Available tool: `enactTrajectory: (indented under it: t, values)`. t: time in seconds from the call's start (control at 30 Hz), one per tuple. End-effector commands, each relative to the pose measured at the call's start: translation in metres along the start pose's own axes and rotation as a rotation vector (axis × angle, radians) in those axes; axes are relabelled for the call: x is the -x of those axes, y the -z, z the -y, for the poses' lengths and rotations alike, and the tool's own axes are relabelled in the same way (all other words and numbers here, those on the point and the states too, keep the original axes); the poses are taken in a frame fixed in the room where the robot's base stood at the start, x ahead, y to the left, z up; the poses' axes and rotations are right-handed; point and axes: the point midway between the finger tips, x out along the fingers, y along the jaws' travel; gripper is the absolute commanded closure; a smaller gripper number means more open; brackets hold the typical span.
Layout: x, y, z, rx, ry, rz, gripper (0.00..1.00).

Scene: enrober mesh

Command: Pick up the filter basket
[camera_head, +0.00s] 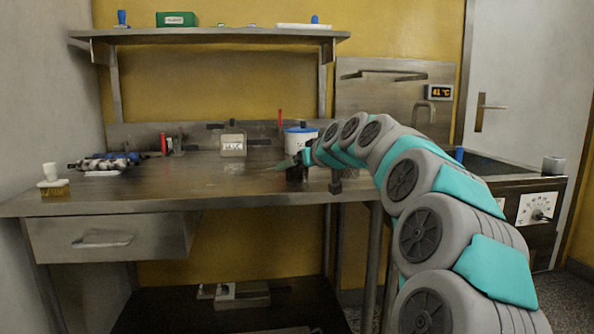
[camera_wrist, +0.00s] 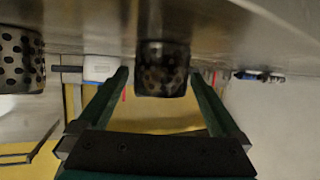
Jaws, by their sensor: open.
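A dark perforated filter basket (camera_wrist: 162,82) shows in the wrist view, seen upside down, between my fingertips with gaps at both sides. A second perforated basket (camera_wrist: 20,62) stands at the left edge of that view, outside the fingers. My gripper (camera_wrist: 160,75) is open and holds nothing; how far the fingers reach along the basket is hard to tell. In the head view my gripper (camera_head: 304,157) is low over the table's right part. A small dark basket (camera_head: 294,173) shows just under it, partly hidden. Another dark piece (camera_head: 336,183) stands to the right, near the front edge.
The steel table (camera_head: 180,188) has free room in its middle. A white pot (camera_head: 299,143) stands behind my gripper. A label stand (camera_head: 233,146) and a dark metal assembly (camera_head: 102,163) are farther left. A shelf (camera_head: 210,36) hangs above.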

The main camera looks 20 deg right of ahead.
Motion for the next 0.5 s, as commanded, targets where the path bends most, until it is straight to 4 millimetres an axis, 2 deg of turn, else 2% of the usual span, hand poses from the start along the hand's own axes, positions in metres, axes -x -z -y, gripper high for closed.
enactTrajectory:
  t: [0.1,0.2,0.43,0.5]
  values:
    - [-0.018,0.000,0.001,0.000,0.001,0.005,0.00]
    - [-0.027,0.000,0.000,0.000,0.000,0.003,0.00]
    - [-0.029,0.001,0.001,0.001,0.000,0.000,0.00]
    - [-0.029,0.001,0.001,0.001,0.000,0.000,0.06]
